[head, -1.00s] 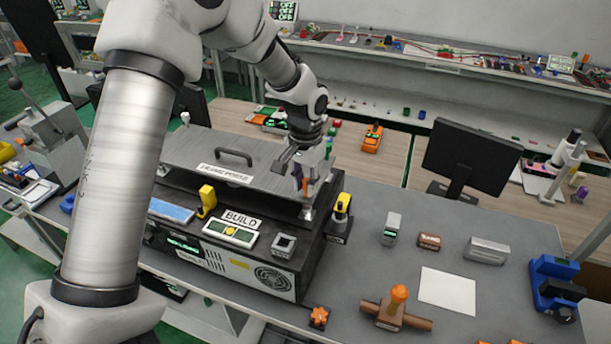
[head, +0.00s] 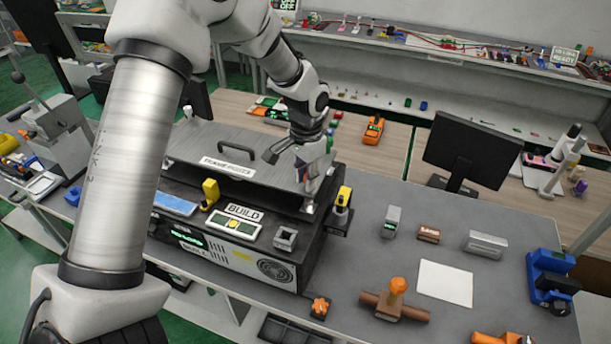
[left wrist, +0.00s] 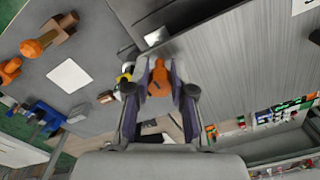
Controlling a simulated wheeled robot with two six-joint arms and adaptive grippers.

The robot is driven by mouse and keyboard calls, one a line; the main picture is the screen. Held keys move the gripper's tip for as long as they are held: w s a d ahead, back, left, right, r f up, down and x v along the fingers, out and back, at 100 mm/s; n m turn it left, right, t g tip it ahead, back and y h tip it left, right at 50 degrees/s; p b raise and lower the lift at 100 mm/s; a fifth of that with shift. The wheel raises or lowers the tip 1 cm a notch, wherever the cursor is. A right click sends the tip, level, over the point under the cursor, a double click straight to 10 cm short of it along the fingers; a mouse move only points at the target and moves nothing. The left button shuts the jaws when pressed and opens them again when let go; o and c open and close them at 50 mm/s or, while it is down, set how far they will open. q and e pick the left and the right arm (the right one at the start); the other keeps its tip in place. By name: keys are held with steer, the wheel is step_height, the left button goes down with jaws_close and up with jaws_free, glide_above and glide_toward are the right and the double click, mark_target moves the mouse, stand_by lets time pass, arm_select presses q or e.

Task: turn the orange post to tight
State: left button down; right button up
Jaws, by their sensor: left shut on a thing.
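My left gripper (head: 313,178) is at the front right corner of the grey lid plate on the black machine. In the left wrist view, the gripper (left wrist: 159,77) is shut on the orange post (left wrist: 158,82), with one purple-grey finger on each side of it. In the head view the fingers and wrist hide the post. I see no readable tight mark near it. My right gripper is in neither view.
The lid plate (head: 190,150) has a dark handle and a label. A yellow-topped black fixture (head: 343,203) stands close right of the gripper. An orange-handled brown valve (head: 396,290) and an orange knob (head: 320,307) are nearer the front. A monitor (head: 472,150) stands behind.

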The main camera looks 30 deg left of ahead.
arm_select(q)
steer(key=c, duration=1.2)
jaws_free()
steer(key=shift+f, duration=0.15)
steer(key=shift+o, duration=1.1)
steer(key=shift+w+d, duration=0.1)
steer(key=shift+w, duration=0.15)
step_height(320, 180, up, 12)
steer(key=shift+f, duration=0.1)
